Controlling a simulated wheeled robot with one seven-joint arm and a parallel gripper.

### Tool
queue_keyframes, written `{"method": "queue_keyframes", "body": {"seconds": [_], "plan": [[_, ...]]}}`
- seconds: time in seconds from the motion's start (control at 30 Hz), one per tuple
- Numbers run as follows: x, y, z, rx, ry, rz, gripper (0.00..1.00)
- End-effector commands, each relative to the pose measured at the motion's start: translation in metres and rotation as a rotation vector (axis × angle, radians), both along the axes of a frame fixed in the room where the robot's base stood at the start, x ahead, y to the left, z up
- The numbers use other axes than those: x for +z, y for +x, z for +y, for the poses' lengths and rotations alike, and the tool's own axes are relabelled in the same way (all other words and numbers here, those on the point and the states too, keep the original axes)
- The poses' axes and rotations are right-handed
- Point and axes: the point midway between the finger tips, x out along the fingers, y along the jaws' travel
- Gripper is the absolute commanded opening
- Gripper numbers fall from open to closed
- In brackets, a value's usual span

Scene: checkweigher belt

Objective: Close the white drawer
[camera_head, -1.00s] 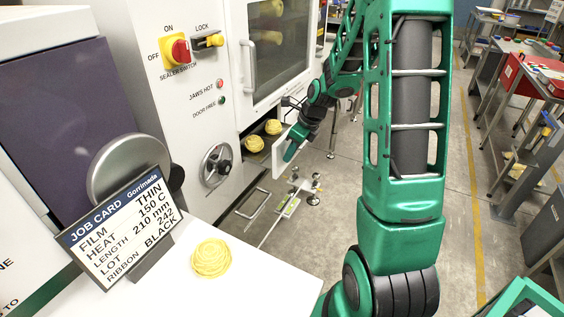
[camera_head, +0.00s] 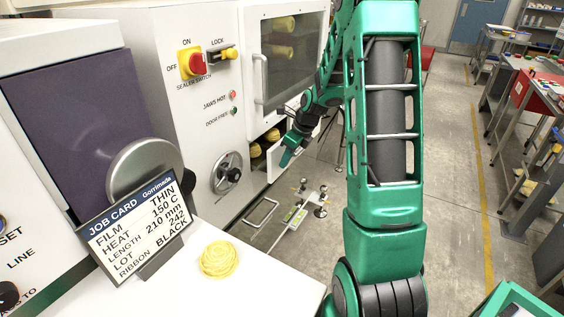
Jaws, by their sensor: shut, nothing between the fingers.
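The white drawer (camera_head: 275,168) sits low in the front of the white machine, below the windowed door. It is partly open, and yellow nest-shaped pieces (camera_head: 257,150) show inside behind its front panel. My gripper (camera_head: 287,158) is shut and empty. It is at the outer face of the drawer front, pointing down and to the left. It appears to touch the panel, but I cannot tell for sure. My gripper and wrist cover part of the drawer front.
A round handwheel (camera_head: 227,172) and a metal bar handle (camera_head: 262,213) are left of the drawer. A small wheeled stand (camera_head: 300,208) is on the floor nearby. A job card (camera_head: 135,222) and a yellow nest (camera_head: 218,259) are on the near white top.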

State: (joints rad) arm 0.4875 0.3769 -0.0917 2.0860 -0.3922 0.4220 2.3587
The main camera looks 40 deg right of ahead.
Motion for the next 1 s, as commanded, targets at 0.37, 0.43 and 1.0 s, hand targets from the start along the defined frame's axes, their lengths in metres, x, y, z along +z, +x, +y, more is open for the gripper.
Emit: {"method": "queue_keyframes", "body": {"seconds": [0.37,0.43,1.0], "plan": [[0.036,-0.033,-0.021,-0.001,-0.002,-0.004,0.00],[0.049,-0.038,-0.022,0.001,-0.002,-0.004,0.00],[0.060,-0.060,-0.028,0.058,0.055,0.000,0.00]]}}
